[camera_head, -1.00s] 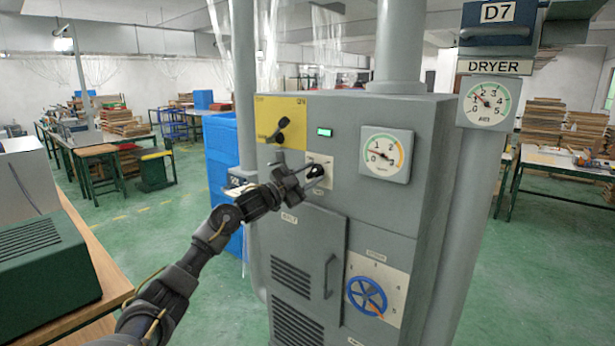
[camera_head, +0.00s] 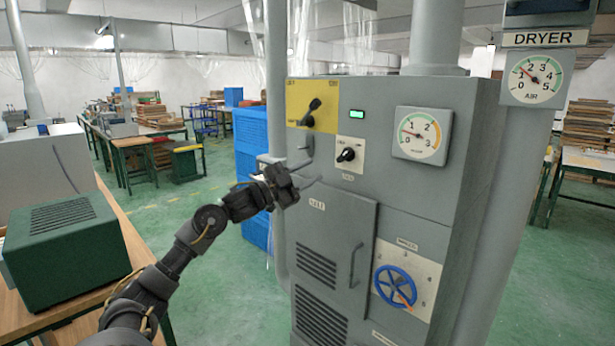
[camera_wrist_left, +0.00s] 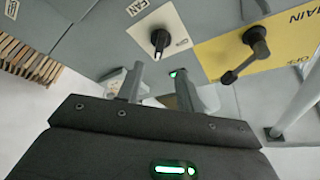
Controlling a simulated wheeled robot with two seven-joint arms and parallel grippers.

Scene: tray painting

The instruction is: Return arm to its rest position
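My left gripper (camera_head: 309,170) is in front of the grey dryer cabinet (camera_head: 400,200), left of and a little below the small black fan knob (camera_head: 347,155). It is open and empty, with a gap between its two fingers. In the left wrist view the fingers (camera_wrist_left: 160,85) are apart, and the fan knob (camera_wrist_left: 159,39) shows beyond them, clear of them. The main switch lever (camera_head: 312,112) on its yellow plate is above the gripper; it also shows in the left wrist view (camera_wrist_left: 252,56). My right gripper is not in view.
A green lamp (camera_head: 357,114), a gauge (camera_head: 422,135) and a blue handwheel (camera_head: 395,287) are on the cabinet. A green box (camera_head: 65,240) stands on a wooden-topped bench at left. Blue crates (camera_head: 252,165) stand behind my forearm. Green floor between bench and cabinet is open.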

